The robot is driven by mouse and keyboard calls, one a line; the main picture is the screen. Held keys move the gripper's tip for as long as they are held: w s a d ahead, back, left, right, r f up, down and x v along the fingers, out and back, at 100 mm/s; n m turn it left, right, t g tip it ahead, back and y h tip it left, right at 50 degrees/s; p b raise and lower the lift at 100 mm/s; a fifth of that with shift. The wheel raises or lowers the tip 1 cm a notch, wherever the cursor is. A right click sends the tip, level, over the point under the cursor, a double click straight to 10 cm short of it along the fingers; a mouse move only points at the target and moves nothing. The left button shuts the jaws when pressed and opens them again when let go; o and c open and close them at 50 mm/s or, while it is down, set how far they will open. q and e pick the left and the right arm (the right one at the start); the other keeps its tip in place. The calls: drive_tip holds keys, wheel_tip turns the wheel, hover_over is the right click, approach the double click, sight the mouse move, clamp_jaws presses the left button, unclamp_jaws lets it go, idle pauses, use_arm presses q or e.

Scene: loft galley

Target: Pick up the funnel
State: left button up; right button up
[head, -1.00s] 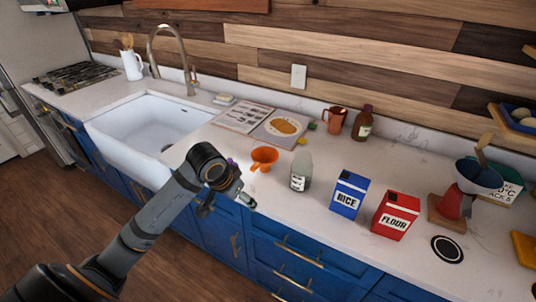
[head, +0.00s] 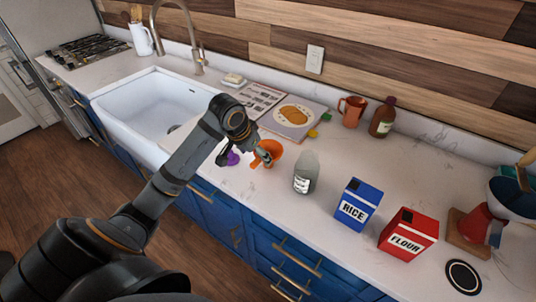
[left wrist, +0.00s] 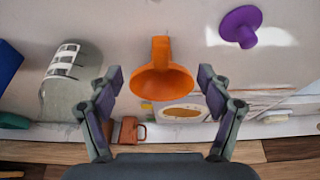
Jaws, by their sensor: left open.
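The orange funnel (head: 272,150) lies on the white counter to the right of the sink, partly hidden behind my left gripper in the head view. In the left wrist view the funnel (left wrist: 162,75) sits centred ahead of the fingers, its wide mouth toward me and its spout pointing up in the picture. My left gripper (head: 246,160) is at the funnel in the head view. In the left wrist view the left gripper (left wrist: 158,82) is open, with one finger on each side of the funnel and gaps between. My right gripper is not in view.
A small purple item (head: 232,158) lies left of the funnel. An open book (head: 292,118) lies behind. The sink (head: 158,108) is left.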

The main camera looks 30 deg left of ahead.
sight(259, 158)
use_arm(q)
drive_tip(key=shift+w+p+x, duration=0.2)
drive_tip(key=shift+p+x, duration=0.25)
drive_tip(key=shift+x, duration=1.7)
drive_tip(key=shift+w, duration=0.2)
drive_tip(key=shift+s, duration=0.15)
drive_tip(key=c, duration=0.9)
clamp_jaws()
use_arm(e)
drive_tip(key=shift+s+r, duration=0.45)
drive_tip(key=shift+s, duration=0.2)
